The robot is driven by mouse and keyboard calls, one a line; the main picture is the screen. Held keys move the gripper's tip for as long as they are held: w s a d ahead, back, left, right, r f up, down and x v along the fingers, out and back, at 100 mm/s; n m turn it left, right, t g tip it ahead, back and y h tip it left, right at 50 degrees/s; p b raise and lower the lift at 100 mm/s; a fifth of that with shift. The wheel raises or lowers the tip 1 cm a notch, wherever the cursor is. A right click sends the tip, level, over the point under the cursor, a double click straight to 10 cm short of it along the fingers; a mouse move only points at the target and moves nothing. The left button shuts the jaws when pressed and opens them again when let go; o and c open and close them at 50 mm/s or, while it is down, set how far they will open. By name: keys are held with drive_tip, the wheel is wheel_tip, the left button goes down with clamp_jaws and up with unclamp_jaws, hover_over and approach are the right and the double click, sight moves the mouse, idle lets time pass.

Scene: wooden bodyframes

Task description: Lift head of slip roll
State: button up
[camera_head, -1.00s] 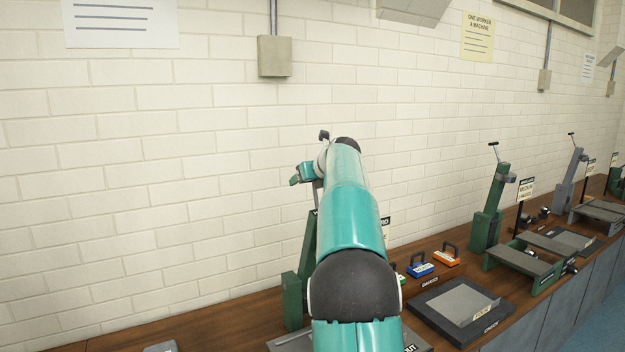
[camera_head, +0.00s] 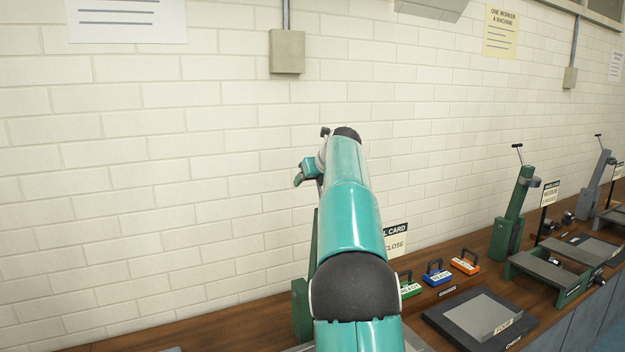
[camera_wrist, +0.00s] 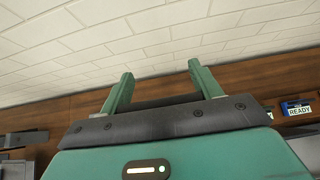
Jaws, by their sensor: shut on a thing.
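My gripper (camera_head: 308,175) is raised in front of the brick wall, beyond the end of my teal arm. It also shows in the wrist view (camera_wrist: 160,69), with two green fingers standing apart. The part held between them is not clearly visible; a dark bar (camera_wrist: 165,101) crosses behind the fingers. A green upright of the nearest machine (camera_head: 302,308), which I take to be the slip roll, stands left of my arm, below my gripper. My arm hides most of this machine, so I cannot tell how its head sits.
Green, blue and orange (camera_head: 465,262) handled blocks stand on the wooden bench right of my arm. A dark plate (camera_head: 482,318) lies before them. Another green machine (camera_head: 514,215) is farther right.

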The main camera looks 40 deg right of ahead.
drive_tip(key=shift+f, duration=0.25)
drive_tip(key=o, duration=1.4)
drive_tip(key=shift+w, duration=0.1)
drive_tip(key=shift+r, duration=0.15)
drive_tip(key=shift+r, duration=0.1)
drive_tip(key=v, duration=1.4)
